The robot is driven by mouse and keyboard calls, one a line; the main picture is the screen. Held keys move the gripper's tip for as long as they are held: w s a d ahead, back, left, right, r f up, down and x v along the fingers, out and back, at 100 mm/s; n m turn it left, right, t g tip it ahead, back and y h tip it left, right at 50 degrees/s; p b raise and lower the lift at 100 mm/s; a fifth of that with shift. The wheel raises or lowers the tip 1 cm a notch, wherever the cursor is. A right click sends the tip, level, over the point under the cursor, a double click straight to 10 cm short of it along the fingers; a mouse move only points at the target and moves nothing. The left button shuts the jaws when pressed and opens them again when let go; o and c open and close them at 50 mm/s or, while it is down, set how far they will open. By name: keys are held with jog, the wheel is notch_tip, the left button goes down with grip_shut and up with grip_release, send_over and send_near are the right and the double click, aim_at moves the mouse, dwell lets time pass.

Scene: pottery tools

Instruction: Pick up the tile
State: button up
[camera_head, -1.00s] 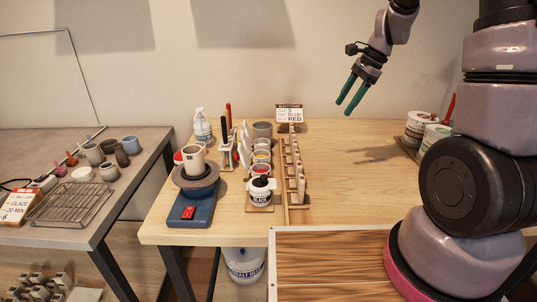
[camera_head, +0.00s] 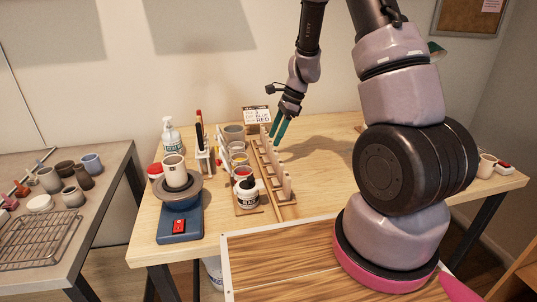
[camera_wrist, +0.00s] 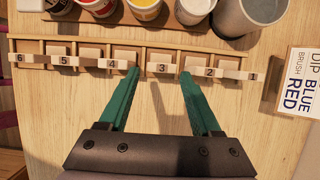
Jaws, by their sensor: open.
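A wooden rack (camera_head: 279,194) holds a row of several pale, upright tiles on the table; it also shows in the wrist view (camera_wrist: 290,80). In the wrist view the tiles carry numbers, with tile 3 (camera_wrist: 162,69) between tile 4 (camera_wrist: 113,65) and tile 2 (camera_wrist: 209,72). My gripper (camera_head: 276,139) is over the far end of the rack, open and empty. In the wrist view its two green fingers (camera_wrist: 159,75) point at the row, with tile 3 lying between their tips. I cannot tell how high the tips are above it.
A grey cup (camera_head: 233,135) and a sign (camera_wrist: 299,80) reading DIP BLUE, BRUSH RED stand close by. A pottery wheel (camera_head: 181,222) bears a cup.

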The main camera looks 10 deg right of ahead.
aim_at(269, 147)
jog(key=x, duration=0.5)
jog(key=shift+w+a+f, duration=0.1)
jog(key=shift+w+a, duration=0.05)
grip_shut()
